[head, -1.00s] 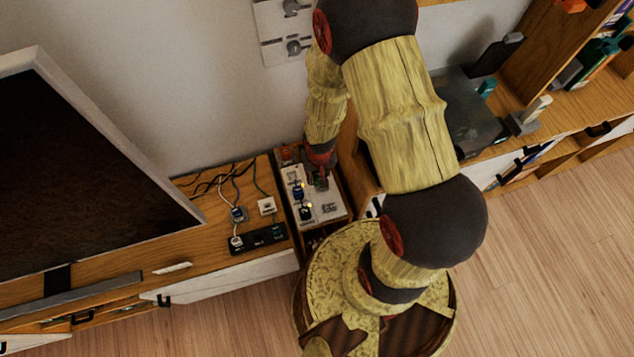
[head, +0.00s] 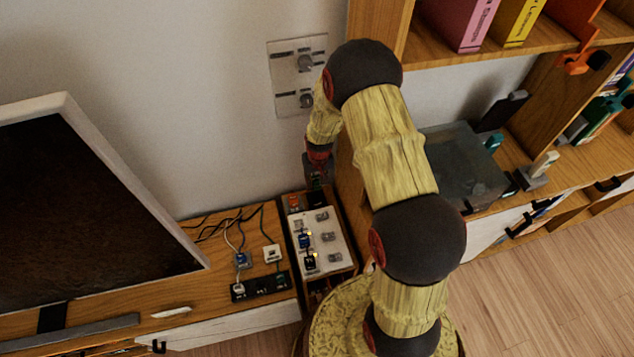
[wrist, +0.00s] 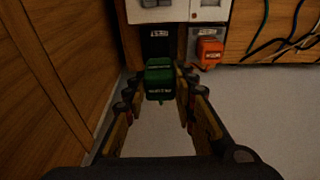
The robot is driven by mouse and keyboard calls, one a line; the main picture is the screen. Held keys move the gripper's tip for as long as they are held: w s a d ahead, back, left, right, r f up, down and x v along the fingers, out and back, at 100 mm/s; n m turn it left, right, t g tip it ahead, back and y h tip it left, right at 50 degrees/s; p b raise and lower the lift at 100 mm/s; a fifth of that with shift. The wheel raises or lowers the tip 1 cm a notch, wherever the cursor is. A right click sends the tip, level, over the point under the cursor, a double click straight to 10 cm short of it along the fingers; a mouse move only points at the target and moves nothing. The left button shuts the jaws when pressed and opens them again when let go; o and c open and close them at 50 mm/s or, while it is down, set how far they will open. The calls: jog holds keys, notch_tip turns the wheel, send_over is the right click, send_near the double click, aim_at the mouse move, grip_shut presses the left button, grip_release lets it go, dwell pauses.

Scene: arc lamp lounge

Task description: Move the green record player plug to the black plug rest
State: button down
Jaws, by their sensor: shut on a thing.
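My gripper (wrist: 160,88) is shut on the green plug (wrist: 160,80), which sits between its fingertips in the wrist view. In the head view the green plug (head: 316,184) shows small and dark below my wrist. The black plug rest (wrist: 158,44) lies just beyond the plug in the wrist view, partly hidden by it. In the head view the black rest (head: 317,199) is at the wall end of the white socket block. I cannot tell whether the plug touches the rest.
An orange plug (wrist: 208,48) stands on a grey rest beside the black one. The white socket block (head: 322,262) holds a blue plug (head: 304,241) and a dark plug (head: 310,262). A black strip (head: 262,288) with plugs and cables is at left. A wooden cabinet side (wrist: 50,80) is close by.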

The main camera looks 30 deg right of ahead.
aim_at(317, 182)
jog(key=shift+f, duration=0.1)
jog(key=shift+f+b, duration=1.85)
jog(key=shift+f, duration=0.95)
jog(key=shift+f+b, duration=1)
jog(key=shift+f, duration=0.6)
jog(key=c, duration=1.4)
grip_release()
jog(key=shift+r, duration=0.1)
jog(key=r, duration=0.4)
jog(key=s+r, duration=0.1)
jog(key=r, duration=0.6)
jog(key=shift+s+a+r, duration=0.15)
jog(key=shift+s+r, duration=0.2)
jog(key=shift+s, duration=0.05)
